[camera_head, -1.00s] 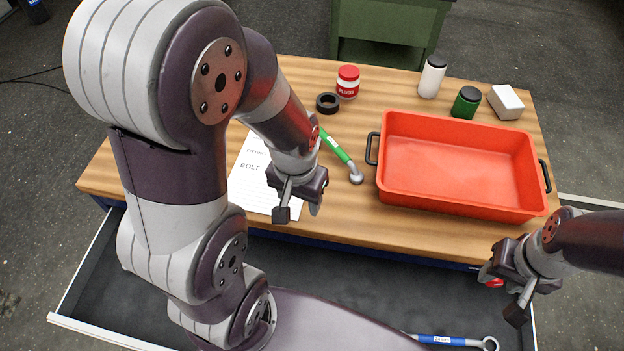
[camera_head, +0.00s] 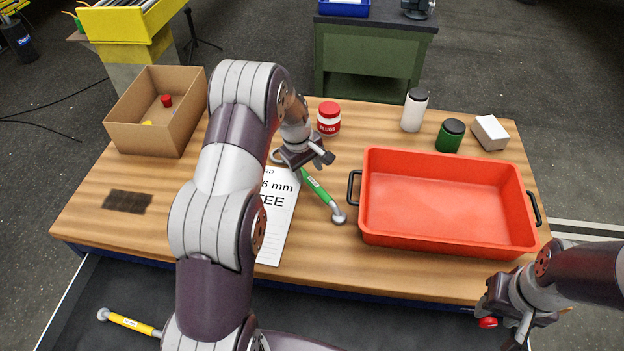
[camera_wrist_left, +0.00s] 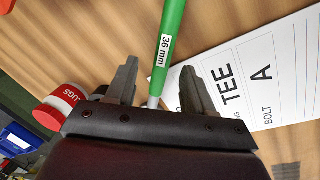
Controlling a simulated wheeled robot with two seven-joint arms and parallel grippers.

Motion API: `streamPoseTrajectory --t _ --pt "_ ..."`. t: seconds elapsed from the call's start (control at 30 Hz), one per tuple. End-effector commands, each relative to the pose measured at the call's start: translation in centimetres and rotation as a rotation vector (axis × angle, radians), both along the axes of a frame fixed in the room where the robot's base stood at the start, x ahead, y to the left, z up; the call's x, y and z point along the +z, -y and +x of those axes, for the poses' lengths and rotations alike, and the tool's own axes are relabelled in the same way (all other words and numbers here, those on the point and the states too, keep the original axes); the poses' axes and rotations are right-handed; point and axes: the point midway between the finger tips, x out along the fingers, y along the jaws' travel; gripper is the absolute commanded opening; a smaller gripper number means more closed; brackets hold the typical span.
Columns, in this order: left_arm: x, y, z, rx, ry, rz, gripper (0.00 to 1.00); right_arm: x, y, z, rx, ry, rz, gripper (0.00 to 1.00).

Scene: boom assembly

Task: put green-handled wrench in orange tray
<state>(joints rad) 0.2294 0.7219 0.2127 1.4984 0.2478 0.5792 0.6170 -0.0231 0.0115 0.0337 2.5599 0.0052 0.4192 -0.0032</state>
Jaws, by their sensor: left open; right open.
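The green-handled wrench (camera_head: 318,189) lies on the table, left of the orange tray (camera_head: 445,239). Its handle shows a "36 mm" label in the left wrist view (camera_wrist_left: 169,45). My left gripper (camera_head: 307,163) is open above the wrench's far end. In the left wrist view its two fingers (camera_wrist_left: 155,88) stand on either side of the wrench, with no contact visible. The far end of the wrench is partly hidden by the gripper. The orange tray is empty. My right gripper (camera_head: 505,325) is open and empty in front of the table, below the tray.
A printed sheet (camera_head: 275,220) lies beside the wrench. A red-lidded jar (camera_head: 329,118) stands behind my left gripper. A white bottle (camera_head: 414,110), green jar (camera_head: 450,136) and white box (camera_head: 490,133) stand behind the tray. A cardboard box (camera_head: 155,112) is at left. A yellow-handled wrench (camera_head: 130,322) lies in the drawer.

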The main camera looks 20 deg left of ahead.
Motion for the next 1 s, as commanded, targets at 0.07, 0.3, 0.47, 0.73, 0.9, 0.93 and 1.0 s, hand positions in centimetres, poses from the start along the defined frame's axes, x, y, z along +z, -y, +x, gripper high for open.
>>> streamPoseTrajectory --t 0.07,0.3,0.47,0.73,0.9,0.93,1.0 --pt "-0.8 0.1 0.1 0.0 -0.006 -0.001 0.52 2.0 0.0 0.0 0.0 0.001 0.0 0.43" --pt "-4.0 0.4 0.6 -0.001 0.0 0.002 0.52 2.5 0.0 0.0 0.0 0.001 0.0 0.43" --pt "-4.1 0.4 0.6 -0.001 0.001 0.001 0.52 2.4 0.0 0.0 0.0 0.001 0.0 0.43" --pt "-3.9 0.3 0.7 -0.002 0.002 0.002 0.0 2.4 0.0 0.0 0.0 0.001 0.0 0.43" --pt "-3.9 0.3 0.7 -0.002 0.002 0.002 0.0 2.4 0.0 0.0 0.0 0.001 0.0 0.43" --pt "-3.9 0.3 0.7 -0.002 0.002 0.002 0.0 2.4 0.0 0.0 0.0 0.001 0.0 0.43" --pt "-3.7 0.3 0.7 -0.001 0.003 0.002 0.0 2.2 0.0 0.0 0.0 0.001 0.0 0.43"
